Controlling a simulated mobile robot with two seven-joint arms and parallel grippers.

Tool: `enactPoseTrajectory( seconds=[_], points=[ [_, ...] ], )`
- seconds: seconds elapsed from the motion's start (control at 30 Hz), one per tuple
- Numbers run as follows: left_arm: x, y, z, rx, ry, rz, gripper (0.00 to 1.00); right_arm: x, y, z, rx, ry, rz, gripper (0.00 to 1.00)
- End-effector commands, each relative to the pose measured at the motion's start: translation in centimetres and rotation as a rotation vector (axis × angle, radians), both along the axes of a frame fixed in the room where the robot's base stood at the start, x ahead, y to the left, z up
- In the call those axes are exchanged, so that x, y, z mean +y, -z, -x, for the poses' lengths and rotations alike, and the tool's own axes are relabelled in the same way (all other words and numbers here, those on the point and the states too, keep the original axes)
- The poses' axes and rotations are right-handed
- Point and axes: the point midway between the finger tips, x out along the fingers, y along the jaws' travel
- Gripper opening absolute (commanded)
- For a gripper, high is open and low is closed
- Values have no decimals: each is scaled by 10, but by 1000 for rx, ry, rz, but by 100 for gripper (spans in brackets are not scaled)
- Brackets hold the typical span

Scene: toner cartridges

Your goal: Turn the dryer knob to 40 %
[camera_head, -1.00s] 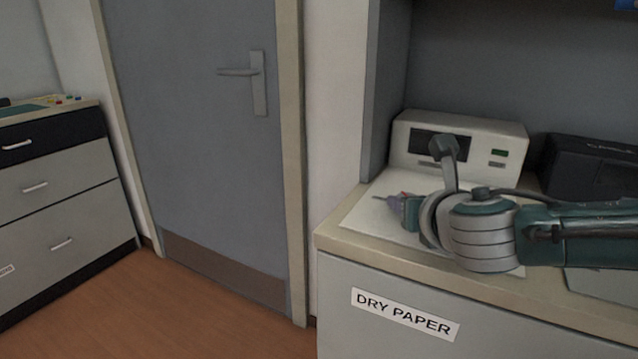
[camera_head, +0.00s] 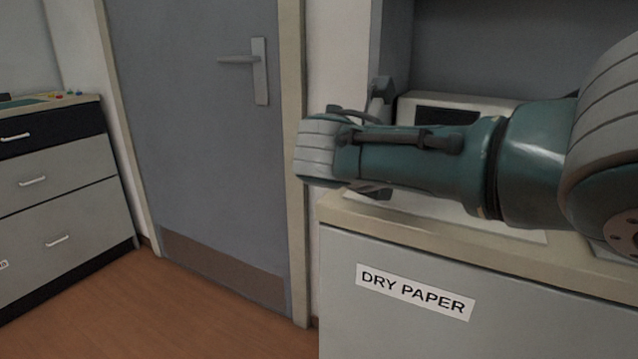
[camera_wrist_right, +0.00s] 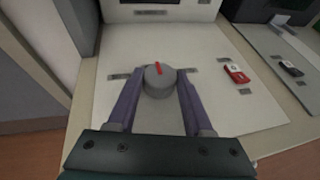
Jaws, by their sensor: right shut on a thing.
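The dryer knob (camera_wrist_right: 158,82) is a grey round knob with a red pointer mark, on the dryer's pale top panel (camera_wrist_right: 210,60) in the right wrist view. The red mark points up and slightly left in that view. My right gripper (camera_wrist_right: 156,80) has its two purple-grey fingers on either side of the knob, shut on it. In the head view my right arm hides the knob and the fingers. The dryer's upright display box (camera_head: 475,103) shows partly behind the arm. My left gripper is in neither view.
A red rocker switch (camera_wrist_right: 236,73) sits right of the knob, and a neighbouring device (camera_wrist_right: 283,68) stands further right. The counter front carries a "DRY PAPER" label (camera_head: 415,291). A grey door (camera_head: 200,150) and a drawer cabinet (camera_head: 65,190) stand at the left.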

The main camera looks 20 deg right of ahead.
Motion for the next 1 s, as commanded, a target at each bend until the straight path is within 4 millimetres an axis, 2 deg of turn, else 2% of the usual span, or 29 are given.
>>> enactPoseTrajectory(
  seconds=[0.13,0.57,0.6,0.87,1.0],
  points=[
    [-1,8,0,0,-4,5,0,0,1,-1,0,27,1,0],
    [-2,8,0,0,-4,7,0,-1,0,-1,0,36,1,0],
    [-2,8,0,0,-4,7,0,-1,0,-1,0,36,1,52],
    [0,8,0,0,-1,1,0,0,0,-1,0,35,1,81],
    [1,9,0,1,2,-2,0,0,0,-1,0,35,1,81]
  ],
)
